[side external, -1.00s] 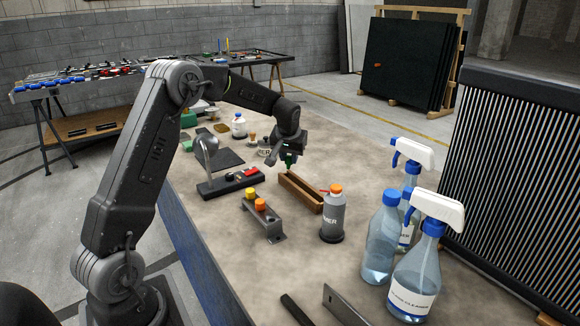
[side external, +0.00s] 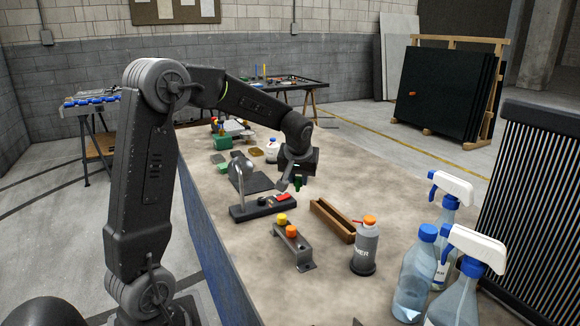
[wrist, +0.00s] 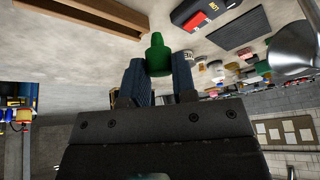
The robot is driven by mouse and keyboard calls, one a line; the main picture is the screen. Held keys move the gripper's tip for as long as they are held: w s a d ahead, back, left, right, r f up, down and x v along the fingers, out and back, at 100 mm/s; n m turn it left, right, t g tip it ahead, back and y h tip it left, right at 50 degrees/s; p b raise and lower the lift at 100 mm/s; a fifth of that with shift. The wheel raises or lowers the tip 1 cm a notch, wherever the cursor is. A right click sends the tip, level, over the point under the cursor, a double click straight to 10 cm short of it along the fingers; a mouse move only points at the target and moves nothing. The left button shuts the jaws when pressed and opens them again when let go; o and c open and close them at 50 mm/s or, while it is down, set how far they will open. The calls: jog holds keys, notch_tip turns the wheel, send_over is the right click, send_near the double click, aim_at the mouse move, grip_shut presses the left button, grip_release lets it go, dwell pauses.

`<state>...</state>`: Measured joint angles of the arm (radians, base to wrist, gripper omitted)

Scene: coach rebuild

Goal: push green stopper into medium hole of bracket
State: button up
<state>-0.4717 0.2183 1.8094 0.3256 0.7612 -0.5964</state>
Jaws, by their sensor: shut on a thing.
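The green stopper (side external: 298,184) is held in my gripper (side external: 297,178), above the table behind the wooden trough. In the wrist view the green stopper (wrist: 157,58) stands between the two blue fingers of my gripper (wrist: 158,80), its narrow end pointing away from the palm. The grey bracket (side external: 303,266) stands on the table, nearer the camera than my gripper and apart from it. A yellow stopper (side external: 282,219) and an orange stopper (side external: 292,231) sit on its top.
A wooden trough (side external: 332,221) lies right of the bracket, with a grey orange-capped bottle (side external: 366,246) beside it. A black base (side external: 262,208) with red and curved metal parts stands left. Spray bottles (side external: 459,280) stand at the right front.

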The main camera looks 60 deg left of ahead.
jog(key=s+d+n+y, duration=0.1)
jog(key=s+d+n, duration=0.4)
jog(key=d, duration=0.8)
jog(key=shift+m+g, duration=0.3)
jog(key=shift+m, duration=0.2)
jog(key=shift+s+f, duration=0.2)
jog(key=shift+f, duration=1.65)
jog(key=shift+s+f, duration=0.2)
jog(key=shift+f, duration=1.65)
jog(key=shift+f, duration=0.75)
jog(key=o, duration=1.4)
jog(key=shift+o, duration=0.2)
notch_tip(320, 180, up, 6)
jog(key=shift+c, duration=0.2)
